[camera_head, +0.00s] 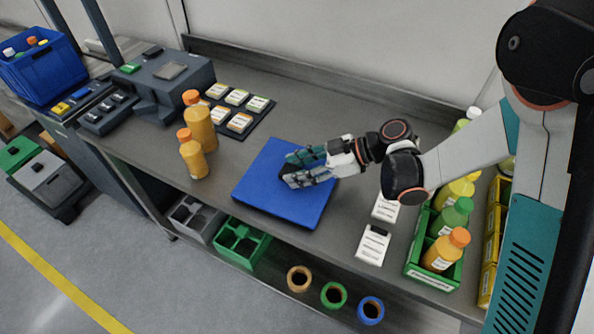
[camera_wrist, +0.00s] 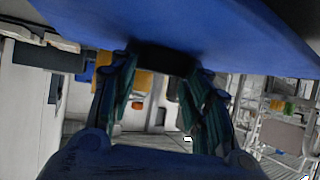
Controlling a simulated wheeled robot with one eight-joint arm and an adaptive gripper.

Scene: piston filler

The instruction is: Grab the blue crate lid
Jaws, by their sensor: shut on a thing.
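The blue crate lid (camera_head: 285,197) is a flat blue square at the middle of the grey bench, near its front edge. In the wrist view the blue lid (camera_wrist: 190,25) fills the top, with a dark handle block (camera_wrist: 160,57) on its face. My gripper (camera_head: 287,172) reaches in from the right over the lid. In the wrist view its two green-grey fingers (camera_wrist: 163,65) are closed on either side of the dark handle. I cannot tell whether the lid rests on the bench or is slightly raised.
Two orange bottles (camera_head: 199,121) stand left of the lid. White labelled boxes (camera_head: 373,245) and a green crate of bottles (camera_head: 424,267) are to the right. A blue crate (camera_head: 40,76) is at the far left. Green and grey bins (camera_head: 242,242) sit below.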

